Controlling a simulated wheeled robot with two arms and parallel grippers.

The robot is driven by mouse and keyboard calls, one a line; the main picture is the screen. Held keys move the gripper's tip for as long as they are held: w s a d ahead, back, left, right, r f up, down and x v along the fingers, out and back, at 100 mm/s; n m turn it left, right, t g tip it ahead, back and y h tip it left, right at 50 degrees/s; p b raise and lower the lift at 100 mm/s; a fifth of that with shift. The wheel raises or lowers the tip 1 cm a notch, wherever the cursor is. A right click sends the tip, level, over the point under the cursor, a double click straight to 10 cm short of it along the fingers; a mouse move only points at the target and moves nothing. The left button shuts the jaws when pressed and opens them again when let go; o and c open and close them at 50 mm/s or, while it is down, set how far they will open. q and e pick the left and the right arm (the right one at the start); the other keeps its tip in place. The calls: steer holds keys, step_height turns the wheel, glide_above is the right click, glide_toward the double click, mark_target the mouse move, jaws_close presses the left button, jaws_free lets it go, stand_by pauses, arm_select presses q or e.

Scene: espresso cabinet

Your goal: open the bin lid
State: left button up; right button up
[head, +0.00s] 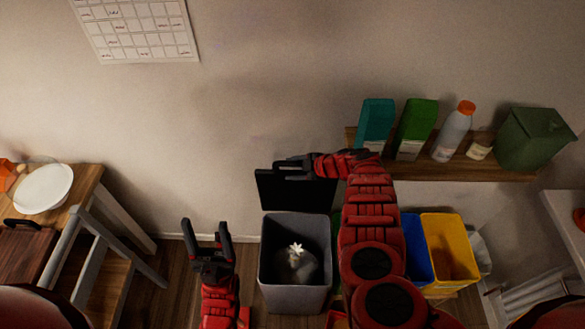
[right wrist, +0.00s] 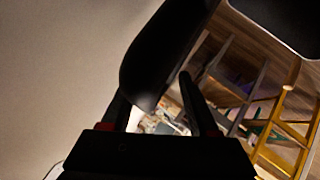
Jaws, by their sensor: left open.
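The grey bin (head: 266,275) stands on the floor at the middle of the head view, its top uncovered. Its black lid (head: 315,192) stands raised at the back edge. A greyish bundle with a white star-shaped top (head: 296,262) is inside. My right gripper (head: 290,166) is at the lid's upper edge; whether it touches is unclear. In the right wrist view its fingers (right wrist: 158,100) are spread apart, with a large dark shape, probably the lid (right wrist: 160,55), just beyond them. My left gripper (head: 207,238) is open and empty, left of the bin.
Blue (head: 416,250) and yellow (head: 450,250) bins stand right of my right arm. A wall shelf (head: 515,175) above holds boxes, a bottle (head: 453,132), a jar and a green container (head: 533,138). A wooden table (head: 85,187) with a white plate (head: 43,188) is at left.

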mark_target(292, 162)
steer(key=shift+s+r, duration=0.1)
stand_by(0.4)
steer(key=shift+a+r, duration=0.15)
steer(key=shift+r, duration=0.4)
step_height(292, 162, up, 3)
steer(key=shift+f, duration=0.2)
steer(key=s+r+p, duration=0.1)
steer(key=s+p, duration=1)
steer(key=s, duration=0.5)
steer(key=shift+d+p, duration=0.3)
steer(key=shift+p, duration=0.05)
steer(key=shift+r, duration=0.1)
